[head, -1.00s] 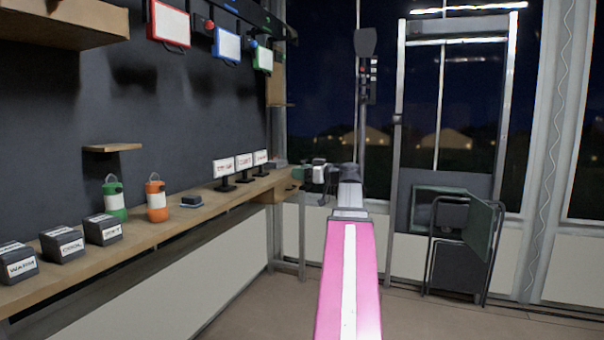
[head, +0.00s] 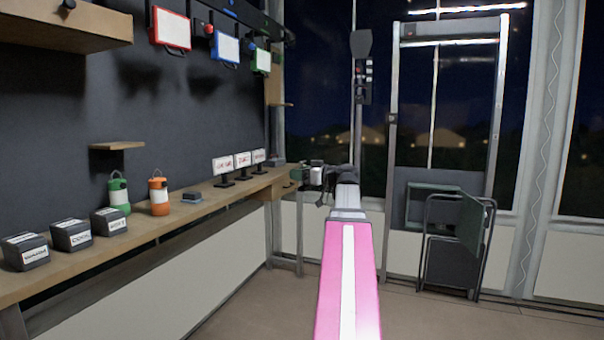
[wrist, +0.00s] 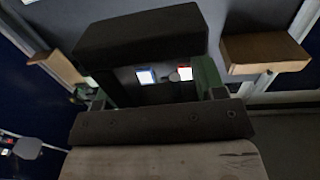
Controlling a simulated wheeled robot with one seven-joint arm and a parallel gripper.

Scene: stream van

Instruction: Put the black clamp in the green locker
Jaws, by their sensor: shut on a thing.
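The black clamp (wrist: 140,33) shows in the wrist view as a broad dark bar with legs running down between the fingers. My gripper (wrist: 152,84) is shut on it, with green parts at both sides. In the head view my gripper (head: 312,177) is small, at the end of my pink arm near the far end of the bench; the clamp is hard to tell apart there. The green locker (head: 430,202) stands to the right in the head view, clear of my gripper. Its door (head: 471,222) hangs open to the right; its inside is dark.
A wooden bench (head: 205,205) runs along the left wall with labelled dark boxes (head: 72,235), a green lantern (head: 118,193), an orange lantern (head: 158,195) and three small signs (head: 243,162). A dark tubular frame (head: 425,245) stands at the locker. Floor between bench and locker is clear.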

